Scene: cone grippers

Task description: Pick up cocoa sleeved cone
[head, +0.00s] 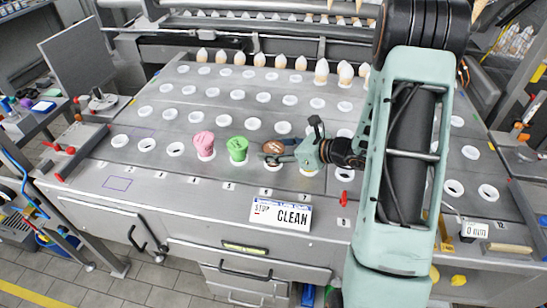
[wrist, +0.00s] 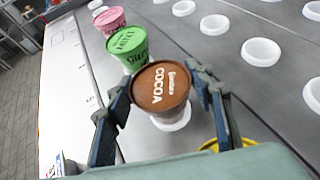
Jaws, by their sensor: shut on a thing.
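The cocoa sleeved cone (wrist: 160,88) has a brown top with pale lettering that reads COCOA. In the wrist view it sits between the two fingers of my gripper (wrist: 163,108), which is shut on its sides. A white ring holder (wrist: 172,119) shows just below the cone; I cannot tell whether the cone is lifted clear of it. In the head view the brown cone (head: 275,148) is partly hidden by my gripper (head: 274,158), which reaches in from the right.
A green cone (wrist: 126,46) stands close beside the brown one, with a pink cone (wrist: 108,19) beyond it. Empty white rings (wrist: 261,51) fill the metal deck. White-tipped cones (head: 321,72) stand at the back.

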